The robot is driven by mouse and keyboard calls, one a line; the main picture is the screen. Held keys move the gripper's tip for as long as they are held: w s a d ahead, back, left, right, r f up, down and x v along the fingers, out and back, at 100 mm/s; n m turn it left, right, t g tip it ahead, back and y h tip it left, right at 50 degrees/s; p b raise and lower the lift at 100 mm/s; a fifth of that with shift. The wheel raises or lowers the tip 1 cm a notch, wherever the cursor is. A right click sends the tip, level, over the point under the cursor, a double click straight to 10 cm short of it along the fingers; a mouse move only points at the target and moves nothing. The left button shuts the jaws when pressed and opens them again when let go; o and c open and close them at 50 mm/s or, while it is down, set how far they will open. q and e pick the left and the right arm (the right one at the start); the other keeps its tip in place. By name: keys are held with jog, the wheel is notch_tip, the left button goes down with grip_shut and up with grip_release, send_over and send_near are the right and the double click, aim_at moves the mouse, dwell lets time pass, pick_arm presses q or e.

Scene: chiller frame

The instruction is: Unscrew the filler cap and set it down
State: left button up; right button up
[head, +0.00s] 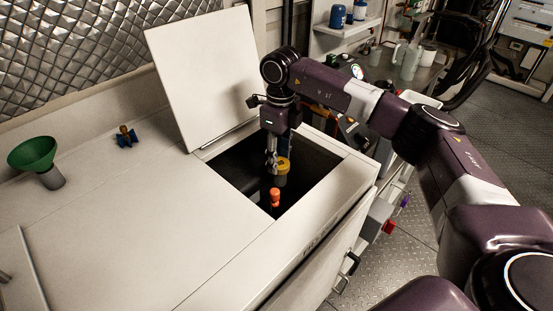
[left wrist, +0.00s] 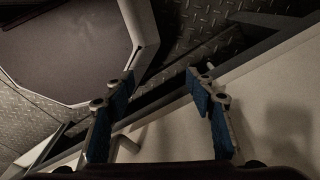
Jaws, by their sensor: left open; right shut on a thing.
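A yellow filler cap (head: 284,164) shows inside the square opening of the white chiller cabinet (head: 235,240), over a grey neck. My right gripper (head: 273,164) reaches down into the opening from above and is shut on the cap at its left side. The fingers hide part of the cap, so I cannot tell whether it is still threaded on the neck. My left gripper (left wrist: 160,80) is open and empty in the left wrist view, with blue pads on both fingers. It is outside the head view.
A raised white lid (head: 205,75) stands behind the opening. An orange-topped part (head: 275,197) stands in the opening near its front. A green funnel (head: 33,154) and a small blue and brown fitting (head: 126,137) are on the cabinet top. The top left of the opening is mostly clear.

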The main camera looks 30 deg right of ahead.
aim_at(284, 160)
jog(key=n, duration=0.1)
jog(key=d+n, duration=0.1)
jog(key=n, duration=0.1)
jog(key=n+b, duration=0.1)
jog(key=shift+d+n, duration=0.35)
jog(key=shift+n, duration=0.05)
jog(key=o, duration=1.1)
jog(key=shift+d+r, duration=0.1)
jog(key=shift+c, duration=0.2)
jog(key=shift+o, duration=1.3)
jog(key=shift+d, duration=0.25)
jog(key=shift+o, duration=0.4)
jog(key=shift+d+f, duration=0.3)
jog(key=shift+w+a, duration=0.1)
jog(key=shift+a, duration=0.55)
notch_tip(284, 160, up, 12)
